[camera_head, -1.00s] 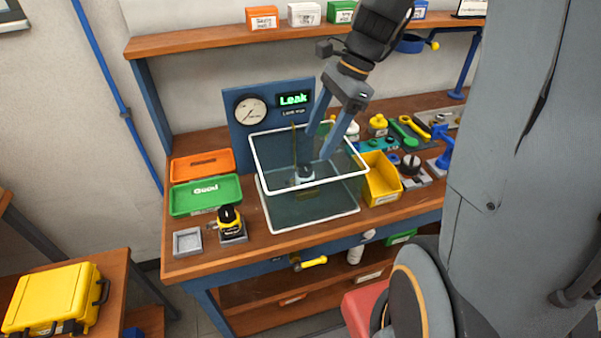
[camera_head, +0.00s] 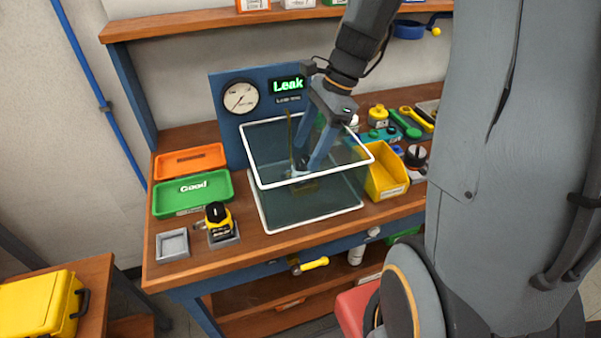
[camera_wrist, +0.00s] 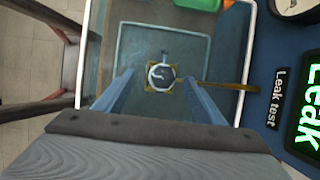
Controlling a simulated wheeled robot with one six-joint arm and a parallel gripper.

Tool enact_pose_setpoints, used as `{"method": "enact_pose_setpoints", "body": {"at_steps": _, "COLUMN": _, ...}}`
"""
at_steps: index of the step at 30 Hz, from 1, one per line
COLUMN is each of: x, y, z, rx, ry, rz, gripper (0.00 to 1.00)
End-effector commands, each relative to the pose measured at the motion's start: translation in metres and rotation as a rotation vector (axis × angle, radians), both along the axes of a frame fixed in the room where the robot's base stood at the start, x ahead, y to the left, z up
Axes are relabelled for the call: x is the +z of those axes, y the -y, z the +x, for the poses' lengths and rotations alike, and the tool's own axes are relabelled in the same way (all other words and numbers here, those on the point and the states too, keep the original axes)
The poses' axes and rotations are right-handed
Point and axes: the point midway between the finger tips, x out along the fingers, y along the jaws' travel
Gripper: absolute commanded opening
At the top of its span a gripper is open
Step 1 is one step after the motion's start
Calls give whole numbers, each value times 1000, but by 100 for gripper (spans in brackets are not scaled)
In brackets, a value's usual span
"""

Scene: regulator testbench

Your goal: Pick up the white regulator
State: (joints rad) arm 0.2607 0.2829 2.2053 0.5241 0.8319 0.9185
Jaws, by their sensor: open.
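The white regulator (camera_wrist: 161,76) sits inside the glass leak-test tank (camera_head: 262,184), seen from above in the wrist view as a round white-rimmed body with a dark top on a yellowish base. In the head view only a small pale part of it (camera_head: 299,172) shows, mostly hidden behind my fingers. My gripper (camera_head: 304,166) reaches down into the tank with its fingers apart. In the wrist view my gripper's two blue fingers (camera_wrist: 160,92) stand on either side of the regulator, with gaps visible. I cannot tell the exact height difference.
A yellow bin (camera_head: 386,180) is close at right. Green "Good" (camera_head: 192,194) and orange (camera_head: 190,161) trays, and a yellow-black regulator (camera_head: 218,218), are at left.

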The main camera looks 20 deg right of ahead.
Motion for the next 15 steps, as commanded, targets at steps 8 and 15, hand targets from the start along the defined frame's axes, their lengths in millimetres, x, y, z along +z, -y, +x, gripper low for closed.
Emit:
{"method": "enact_pose_setpoints", "body": {"at_steps": 8, "x": -28, "y": -11, "z": 4, "rx": 4, "ry": -4, "rz": 0, "gripper": 63}}
{"method": "enact_pose_setpoints", "body": {"at_steps": 15, "x": -47, "y": -19, "z": 5, "rx": 4, "ry": -1, "rz": 0, "gripper": 63}}
